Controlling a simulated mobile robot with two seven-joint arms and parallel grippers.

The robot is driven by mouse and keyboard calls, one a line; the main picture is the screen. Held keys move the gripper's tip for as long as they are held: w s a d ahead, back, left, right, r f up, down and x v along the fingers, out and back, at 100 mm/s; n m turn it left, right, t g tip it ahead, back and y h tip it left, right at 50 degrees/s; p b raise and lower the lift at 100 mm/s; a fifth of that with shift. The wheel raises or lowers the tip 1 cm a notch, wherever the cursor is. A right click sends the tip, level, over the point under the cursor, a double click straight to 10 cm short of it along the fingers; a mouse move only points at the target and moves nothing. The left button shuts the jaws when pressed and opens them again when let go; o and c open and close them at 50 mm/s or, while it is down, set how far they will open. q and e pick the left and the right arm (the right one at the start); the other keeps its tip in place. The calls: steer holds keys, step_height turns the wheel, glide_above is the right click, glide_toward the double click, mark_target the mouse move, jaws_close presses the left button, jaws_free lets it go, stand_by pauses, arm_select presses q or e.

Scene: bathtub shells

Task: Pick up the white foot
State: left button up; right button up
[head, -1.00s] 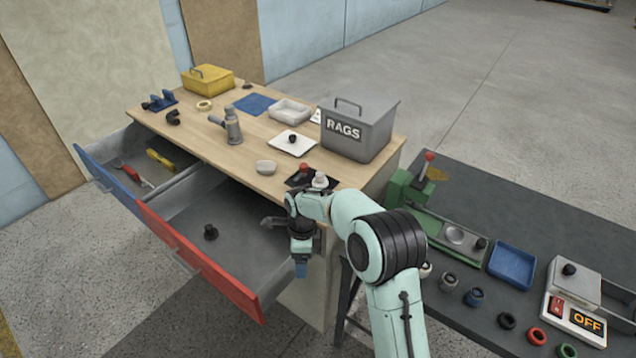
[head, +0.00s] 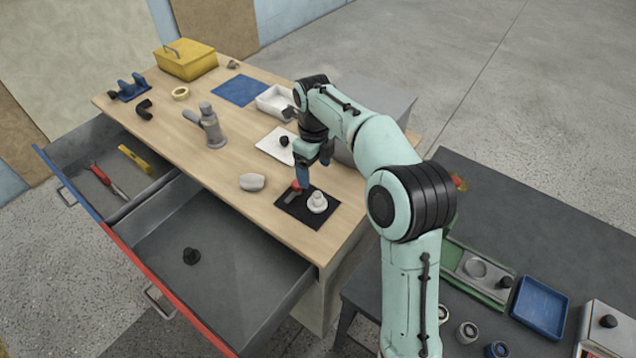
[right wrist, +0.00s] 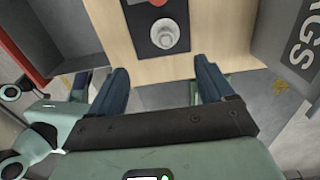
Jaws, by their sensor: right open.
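The white foot (head: 317,202), a short round piece with a wide base, stands upright on a black pad (head: 296,213) near the table's front right corner. It also shows in the right wrist view (right wrist: 165,36), beyond the fingertips. My right gripper (head: 314,168) is open and empty, with blue fingers above the table just behind the pad in the head view. In the right wrist view its fingers (right wrist: 161,68) are spread wide, with no contact on the foot.
A red-topped piece (head: 296,187) stands close beside the foot on the pad. A pale rounded block (head: 252,182) lies to the left. The grey RAGS box (right wrist: 298,50) is partly hidden by my arm. Open drawers (head: 220,235) stick out in front.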

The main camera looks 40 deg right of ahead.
mark_target(317, 195)
steer(key=f, duration=0.3)
steer(key=f+b, duration=0.1)
steer(key=f, duration=0.3)
steer(key=shift+w+d, duration=0.1)
steer(key=shift+d, duration=0.1)
steer(key=shift+w+f, duration=0.1)
steer(key=shift+f, duration=0.5)
steer(key=f, duration=0.5)
steer(key=shift+d, duration=0.25)
arm_select(q)
steer(key=shift+s+d+f, duration=0.15)
steer(key=shift+s+f, duration=0.15)
steer(key=shift+f, duration=0.2)
steer(key=shift+s+d+f, duration=0.1)
steer(key=shift+s+f, duration=0.15)
steer(key=shift+f, duration=0.2)
arm_select(e)
steer(key=c, duration=1.1)
steer(key=shift+c, duration=0.2)
